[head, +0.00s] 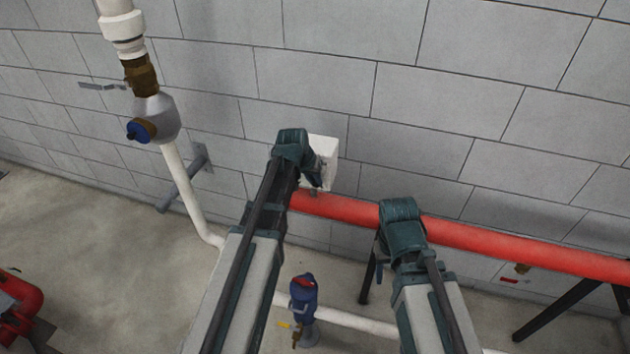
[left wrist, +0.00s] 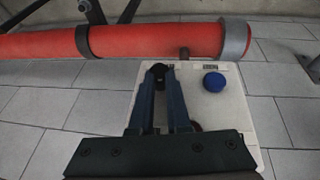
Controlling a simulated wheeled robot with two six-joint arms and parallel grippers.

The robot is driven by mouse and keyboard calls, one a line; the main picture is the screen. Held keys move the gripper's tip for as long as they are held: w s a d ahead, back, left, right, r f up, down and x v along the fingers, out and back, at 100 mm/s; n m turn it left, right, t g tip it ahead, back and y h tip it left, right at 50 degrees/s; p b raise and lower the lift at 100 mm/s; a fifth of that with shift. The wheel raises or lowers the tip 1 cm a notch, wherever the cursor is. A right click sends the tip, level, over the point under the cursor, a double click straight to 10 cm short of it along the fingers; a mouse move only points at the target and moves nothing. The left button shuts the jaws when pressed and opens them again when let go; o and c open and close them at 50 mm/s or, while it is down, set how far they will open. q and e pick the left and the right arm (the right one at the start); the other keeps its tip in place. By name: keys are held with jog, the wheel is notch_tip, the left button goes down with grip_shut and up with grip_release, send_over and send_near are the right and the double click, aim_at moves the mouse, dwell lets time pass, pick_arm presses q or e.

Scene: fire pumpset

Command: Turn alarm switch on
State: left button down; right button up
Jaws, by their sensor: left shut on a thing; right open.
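A white alarm box (head: 328,150) is fixed to the grey block wall, just above the red pipe. In the left wrist view the box (left wrist: 226,118) shows a black switch knob (left wrist: 158,69) and a round blue button (left wrist: 214,82) to its right. My left gripper (head: 317,180) is at the front of the box. Its fingers (left wrist: 163,78) are shut on the black knob, and they hide part of it. The knob's exact setting cannot be read. My right gripper (head: 383,268) is open, away from the box, mostly hidden by its own wrist.
A red pipe (head: 480,238) runs along the wall below the box, and also crosses the left wrist view (left wrist: 150,42). A white pipe with a valve (head: 155,118) stands at left. A blue device (head: 303,290) stands between my arms, near a low white pipe.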

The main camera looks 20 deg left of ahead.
pick_arm(q)
jog(key=shift+a+f+n+h+b, duration=0.15)
jog(key=shift+n+h+b, duration=0.2)
jog(key=shift+h+b, duration=1.4)
jog(key=shift+a+f+n+h+b, duration=0.2)
jog(key=shift+n+h+b, duration=0.2)
jog(key=shift+h+b, duration=1.3)
jog(key=shift+a+f+n+h+b, duration=0.15)
jog(key=shift+n+h+b, duration=0.2)
jog(key=shift+h+b, duration=1.4)
jog(key=shift+r, duration=0.1)
jog(key=c, duration=0.9)
grip_release()
jog(key=shift+d, duration=0.15)
jog(key=shift+a, duration=0.2)
jog(key=shift+s+d+r+p+v, duration=0.1)
jog(key=shift+p+v, duration=0.95)
jog(key=shift+v, duration=1.3)
jog(key=shift+s+d+r+p+v, duration=0.1)
jog(key=shift+p+v, duration=0.95)
jog(key=shift+v, duration=1.25)
jog(key=shift+s+d+r+p+v, duration=0.1)
jog(key=shift+p+v, duration=0.95)
jog(key=shift+v, duration=1.3)
